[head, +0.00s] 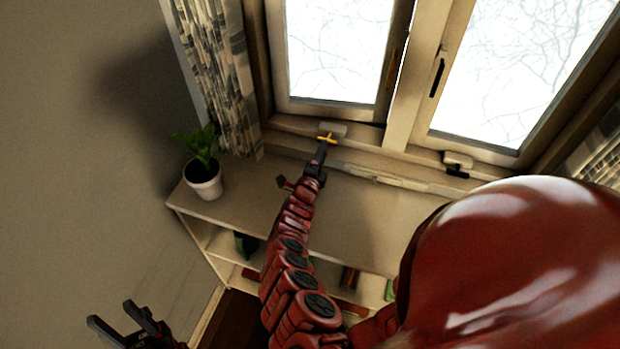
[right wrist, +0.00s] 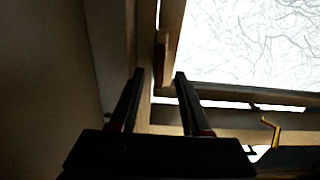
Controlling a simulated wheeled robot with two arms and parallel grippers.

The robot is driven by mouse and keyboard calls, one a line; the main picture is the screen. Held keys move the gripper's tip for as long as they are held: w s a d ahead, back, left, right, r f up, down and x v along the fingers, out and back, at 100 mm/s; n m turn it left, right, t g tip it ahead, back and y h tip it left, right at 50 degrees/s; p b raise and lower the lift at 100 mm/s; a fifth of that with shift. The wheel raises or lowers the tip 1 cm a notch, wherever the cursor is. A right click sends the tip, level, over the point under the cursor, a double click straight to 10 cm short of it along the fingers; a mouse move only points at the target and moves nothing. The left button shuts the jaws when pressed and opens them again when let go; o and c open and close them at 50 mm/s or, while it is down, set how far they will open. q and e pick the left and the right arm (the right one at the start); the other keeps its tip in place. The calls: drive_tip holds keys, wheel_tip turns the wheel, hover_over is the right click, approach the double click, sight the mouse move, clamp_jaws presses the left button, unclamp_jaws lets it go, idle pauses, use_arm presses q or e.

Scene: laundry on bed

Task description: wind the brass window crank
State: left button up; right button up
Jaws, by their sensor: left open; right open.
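The brass window crank (head: 327,138) sits on a pale housing at the bottom of the left window frame. It also shows at the right of the right wrist view (right wrist: 271,132). My right gripper (head: 301,162) is open and empty beside the crank. One finger overlaps the crank's near end in the head view, but in the right wrist view the crank lies outside the jaws, to the right of the right finger. I cannot tell whether they touch. My left gripper (head: 128,328) is open and empty at the lower left, far from the window.
A low shelf unit (head: 350,215) stands below the window, with a potted plant (head: 204,178) on its left end. A patterned curtain (head: 215,70) hangs at left. A second crank with a dark handle (head: 457,171) is under the right window. Small items lie on lower shelves.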

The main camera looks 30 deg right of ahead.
drive_tip(key=v, duration=1.2)
drive_tip(key=shift+s+a+p, duration=0.15)
drive_tip(key=shift+s+p, duration=0.05)
drive_tip(key=shift+p, duration=0.15)
